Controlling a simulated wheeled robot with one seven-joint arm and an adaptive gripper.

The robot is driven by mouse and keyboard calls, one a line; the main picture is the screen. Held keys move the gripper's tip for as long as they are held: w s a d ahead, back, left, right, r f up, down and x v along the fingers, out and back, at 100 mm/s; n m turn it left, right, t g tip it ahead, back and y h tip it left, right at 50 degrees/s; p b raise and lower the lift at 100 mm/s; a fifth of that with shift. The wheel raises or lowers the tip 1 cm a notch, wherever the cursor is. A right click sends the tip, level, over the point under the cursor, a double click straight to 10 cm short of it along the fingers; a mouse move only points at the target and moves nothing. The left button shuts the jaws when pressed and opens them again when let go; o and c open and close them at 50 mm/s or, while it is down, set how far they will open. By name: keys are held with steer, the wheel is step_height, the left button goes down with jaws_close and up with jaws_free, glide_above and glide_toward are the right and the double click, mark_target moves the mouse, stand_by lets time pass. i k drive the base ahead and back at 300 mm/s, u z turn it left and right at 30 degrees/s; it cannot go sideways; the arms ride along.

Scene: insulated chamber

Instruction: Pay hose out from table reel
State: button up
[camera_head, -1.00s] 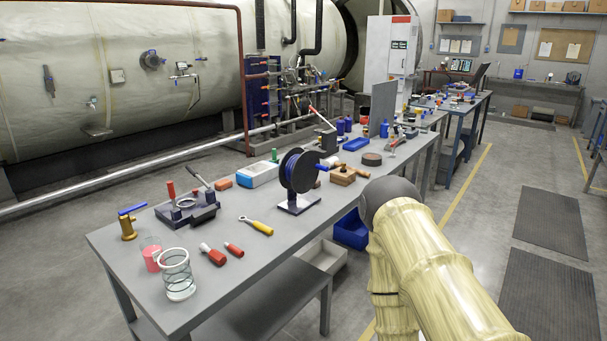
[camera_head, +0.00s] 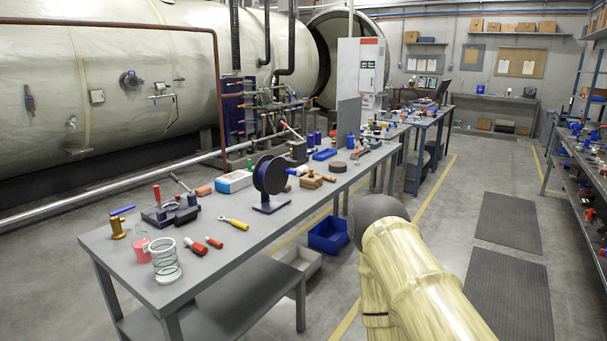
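The hose reel (camera_head: 269,177) stands upright on a small base on the grey workbench (camera_head: 240,212). It has dark round flanges with blue hose wound between them. A small blue and white piece (camera_head: 297,171) shows at its right side; I cannot tell whether it is the hose end. My arm shows at the lower right, in a pale yellow cover with a dark rounded joint, beside the bench and apart from the reel. My gripper is not in the frame.
Left of the reel are a yellow-handled wrench (camera_head: 234,223), red-handled tools (camera_head: 194,246), a glass jar (camera_head: 166,260) and a clamp fixture (camera_head: 170,212). Wooden blocks (camera_head: 311,181) lie right of it. A blue bin (camera_head: 328,235) sits on the floor. The right aisle (camera_head: 440,225) is clear apart from flat mats.

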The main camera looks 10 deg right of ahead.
mark_target(271, 173)
steer(key=z, duration=0.2)
steer(key=i, duration=1.3)
steer(key=u, duration=0.45)
